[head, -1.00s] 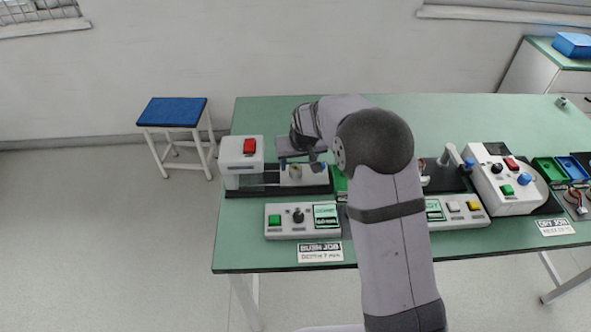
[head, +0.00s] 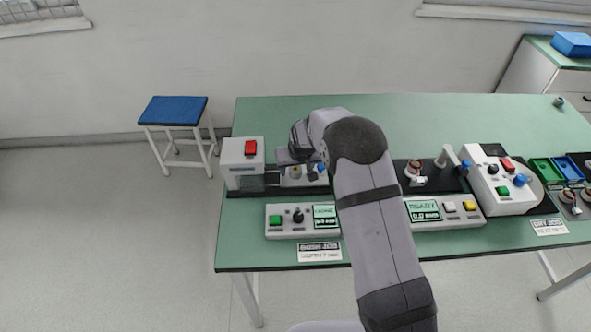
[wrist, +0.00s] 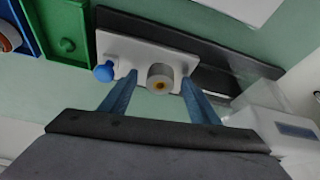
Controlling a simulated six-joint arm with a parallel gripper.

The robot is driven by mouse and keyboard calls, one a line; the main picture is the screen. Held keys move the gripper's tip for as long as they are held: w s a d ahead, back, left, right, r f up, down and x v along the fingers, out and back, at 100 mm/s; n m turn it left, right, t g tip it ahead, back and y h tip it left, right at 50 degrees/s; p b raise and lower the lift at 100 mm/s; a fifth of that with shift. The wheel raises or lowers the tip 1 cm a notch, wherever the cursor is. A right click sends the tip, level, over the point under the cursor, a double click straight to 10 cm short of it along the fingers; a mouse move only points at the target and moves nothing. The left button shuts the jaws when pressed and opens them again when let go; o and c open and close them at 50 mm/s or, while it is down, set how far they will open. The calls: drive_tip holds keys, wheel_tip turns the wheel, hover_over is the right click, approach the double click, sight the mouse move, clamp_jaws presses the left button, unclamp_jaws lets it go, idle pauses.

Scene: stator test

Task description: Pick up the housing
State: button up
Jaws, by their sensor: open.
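The housing (wrist: 160,77) is a short grey cylinder with a brass-coloured centre, upright on a white fixture plate (wrist: 118,48) next to a blue knob. In the head view the housing (head: 295,172) is small on the press base, partly crowded by my gripper. My gripper (wrist: 158,82) is open, with one blue finger on each side of the housing in the wrist view. Nothing is held. I cannot tell whether the fingers touch the housing or how far down they reach.
A white press with a red button (head: 250,147) stands just left of the housing. A control box (head: 300,220) sits in front. Green (wrist: 66,30) and blue bins are at the upper left of the wrist view.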

drive_tip(key=c, duration=1.2)
